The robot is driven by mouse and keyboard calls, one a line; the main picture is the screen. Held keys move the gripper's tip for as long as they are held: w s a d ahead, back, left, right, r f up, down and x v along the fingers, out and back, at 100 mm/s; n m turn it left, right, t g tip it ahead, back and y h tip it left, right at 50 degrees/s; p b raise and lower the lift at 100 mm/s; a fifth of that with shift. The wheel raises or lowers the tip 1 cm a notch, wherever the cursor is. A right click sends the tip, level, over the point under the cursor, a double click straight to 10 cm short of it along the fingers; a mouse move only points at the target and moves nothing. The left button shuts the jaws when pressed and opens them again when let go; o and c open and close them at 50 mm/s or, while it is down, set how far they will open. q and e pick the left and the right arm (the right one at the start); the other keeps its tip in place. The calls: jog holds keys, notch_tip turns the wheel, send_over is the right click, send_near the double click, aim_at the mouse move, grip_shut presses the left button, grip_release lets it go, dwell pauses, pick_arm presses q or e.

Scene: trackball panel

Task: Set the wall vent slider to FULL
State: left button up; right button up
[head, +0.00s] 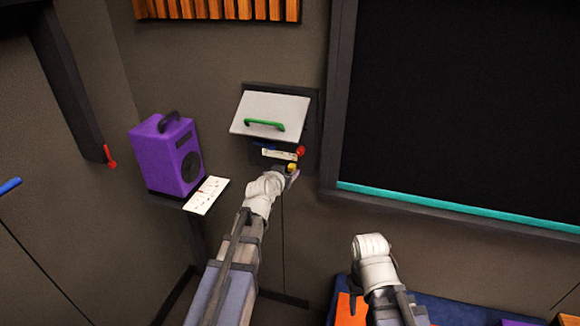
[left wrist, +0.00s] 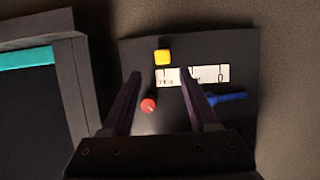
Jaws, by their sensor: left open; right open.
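A dark wall panel (head: 309,125) carries a white raised cover with a green handle (head: 264,125). Below the cover are a white label strip (head: 279,153), a red knob (head: 300,150), a yellow knob (head: 292,168) and a blue lever (head: 263,145). In the left wrist view the label (left wrist: 210,75) has a 0 at its right end; the yellow knob (left wrist: 163,57) is by its left end. The red knob (left wrist: 148,104) and blue lever (left wrist: 226,98) also show. My left gripper (left wrist: 160,75) is open, its fingertips around the yellow knob's line. My right gripper's fingers are hidden.
A purple speaker (head: 166,154) stands on a small shelf with a white card (head: 206,195), left of the panel. A dark framed board (head: 460,100) with a teal ledge is on the right. A red wall lever (head: 110,157) is at left.

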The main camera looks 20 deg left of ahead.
pick_arm(q)
jog(key=shift+v, duration=1.15)
jog(key=s+d+f+m+g+h, duration=0.1)
jog(key=s+d+f+g, duration=0.35)
jog(key=s+d, duration=0.2)
jog(key=s+d+f+m+g+h, duration=0.1)
jog(key=s+d+f+m+g, duration=0.15)
jog(key=s+d+f, duration=0.45)
jog(key=s+d+f+g+y, duration=0.1)
jog(key=s+g+y, duration=0.1)
jog(key=s, duration=0.6)
jog(key=s+d+f+g+y, duration=0.1)
jog(key=s+d+g, duration=0.1)
jog(key=s+g, duration=0.3)
jog(key=s, duration=0.3)
jog(key=shift+d+y, duration=0.25)
jog(key=shift+y, duration=0.15)
